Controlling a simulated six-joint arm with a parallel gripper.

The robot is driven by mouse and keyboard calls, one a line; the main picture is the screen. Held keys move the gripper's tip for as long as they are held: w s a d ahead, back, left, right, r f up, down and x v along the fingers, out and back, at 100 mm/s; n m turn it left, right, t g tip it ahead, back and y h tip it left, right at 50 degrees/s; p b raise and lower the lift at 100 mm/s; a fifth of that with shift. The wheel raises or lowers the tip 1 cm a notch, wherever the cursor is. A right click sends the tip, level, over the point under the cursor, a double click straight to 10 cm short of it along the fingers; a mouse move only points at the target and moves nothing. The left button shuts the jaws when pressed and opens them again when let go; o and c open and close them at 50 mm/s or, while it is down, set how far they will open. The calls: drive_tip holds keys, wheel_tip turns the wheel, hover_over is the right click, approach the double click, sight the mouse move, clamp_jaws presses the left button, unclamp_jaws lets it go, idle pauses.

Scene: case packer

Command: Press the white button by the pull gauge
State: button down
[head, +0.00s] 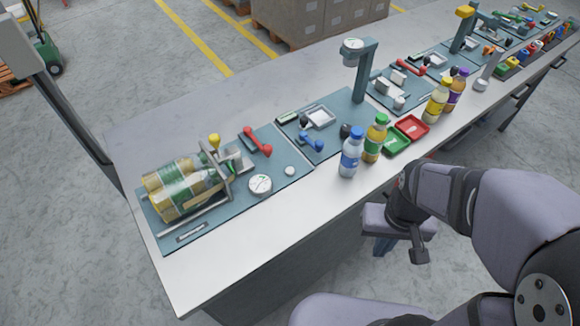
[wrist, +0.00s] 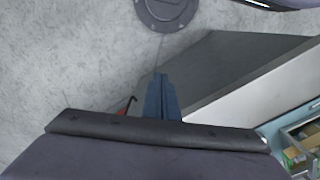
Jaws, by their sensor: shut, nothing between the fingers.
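A small round white button (head: 289,171) sits on the nearest teal mat (head: 290,152) at the left end of the bench. A round white dial gauge (head: 260,184) lies just left of it, and a shrink-wrapped bottle pack (head: 185,188) lies further left in a metal frame. My gripper (head: 381,248) hangs off the bench's front side, well right of the button and apart from it. In the wrist view its blue fingers (wrist: 161,97) are together and empty. The button does not show in the wrist view.
A red-handled tool (head: 256,142) lies behind the button. A gauge stand (head: 362,70) rises further back. The bench strip (head: 265,217) before the mat is bare.

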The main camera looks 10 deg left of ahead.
drive_tip(key=s+a+r+n+g+h+p, duration=0.3)
drive_tip(key=s+a+p, duration=0.4)
drive_tip(key=p, duration=0.8)
drive_tip(key=w+a+f+m+t+y, duration=0.1)
drive_tip(key=w+a+m, duration=0.1)
drive_tip(key=w+a, duration=0.1)
drive_tip(key=w+a+f+m+t+y, duration=0.1)
drive_tip(key=w+a+f+m, duration=0.1)
drive_tip(key=w, duration=0.3)
drive_tip(key=w+a+f+m+t+y, duration=0.1)
drive_tip(key=w+a+f+m, duration=0.1)
drive_tip(key=w+a, duration=0.1)
drive_tip(key=shift+w+a+m+t+y+p, duration=0.15)
drive_tip(key=shift+w+a+m+t, duration=0.05)
drive_tip(key=shift+w, duration=0.2)
drive_tip(key=shift+w+a+m+t+y+p, duration=0.15)
drive_tip(key=shift+w+m+t, duration=0.05)
drive_tip(key=shift+w, duration=0.15)
drive_tip(key=w+a+r+m+t+y, duration=0.1)
drive_tip(key=w+a+r+m+t, duration=0.2)
drive_tip(key=w+m, duration=0.4)
drive_tip(key=w+a+r+m+t+y, duration=0.2)
drive_tip(key=w+a+r+m+t, duration=0.2)
drive_tip(key=w+m, duration=0.4)
drive_tip(key=r+m, duration=0.1)
drive_tip(key=m, duration=0.2)
drive_tip(key=shift+w+a+m+y, duration=0.3)
drive_tip(key=shift+a, duration=0.05)
drive_tip(key=shift+f, duration=0.15)
